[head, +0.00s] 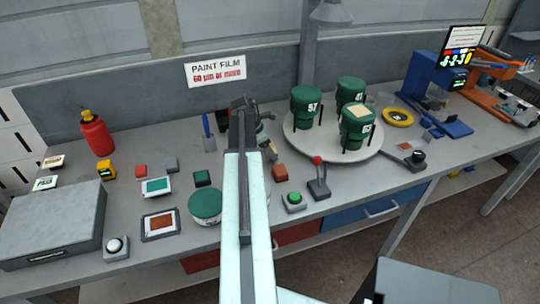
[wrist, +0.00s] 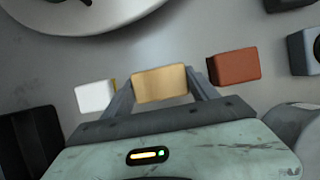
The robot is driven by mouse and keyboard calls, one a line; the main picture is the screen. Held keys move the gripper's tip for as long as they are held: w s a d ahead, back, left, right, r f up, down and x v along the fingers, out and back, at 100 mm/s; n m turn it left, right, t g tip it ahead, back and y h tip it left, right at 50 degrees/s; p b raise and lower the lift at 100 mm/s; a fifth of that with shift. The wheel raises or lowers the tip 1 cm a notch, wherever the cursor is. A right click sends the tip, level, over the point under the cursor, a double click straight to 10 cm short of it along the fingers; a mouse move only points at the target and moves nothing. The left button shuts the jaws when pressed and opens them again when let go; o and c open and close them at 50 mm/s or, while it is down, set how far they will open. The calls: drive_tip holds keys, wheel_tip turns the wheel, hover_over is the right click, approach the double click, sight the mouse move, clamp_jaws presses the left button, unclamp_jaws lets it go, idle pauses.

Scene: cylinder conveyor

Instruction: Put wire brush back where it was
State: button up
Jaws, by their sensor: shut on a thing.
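In the wrist view, my gripper (wrist: 160,88) has its two fingers around a tan, wood-coloured block (wrist: 160,83). This looks like the body of the wire brush; no bristles show, so I cannot be sure. It is held above the grey bench. In the head view my gripper (head: 268,148) is at the end of my arm, left of the turntable, and my arm hides part of it. The held block cannot be made out there.
A brown block (wrist: 234,67) is right of my gripper and a white block (wrist: 95,96) left of it. The round turntable (head: 335,152) bears green canisters. A red-knobbed lever (head: 318,180), a green button (head: 294,199) and a round green tin (head: 205,204) stand nearby.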

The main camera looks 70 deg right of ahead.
drive_tip(key=shift+f, duration=0.55)
drive_tip(key=o, duration=1.5)
drive_tip(key=shift+r+p, duration=0.3)
drive_tip(key=shift+p, duration=0.1)
drive_tip(key=p+v, duration=1)
drive_tip(key=v, duration=0.1)
drive_tip(key=shift+w+a+r+p, duration=0.15)
drive_tip(key=shift+r+p, duration=0.1)
drive_tip(key=shift+p, duration=0.05)
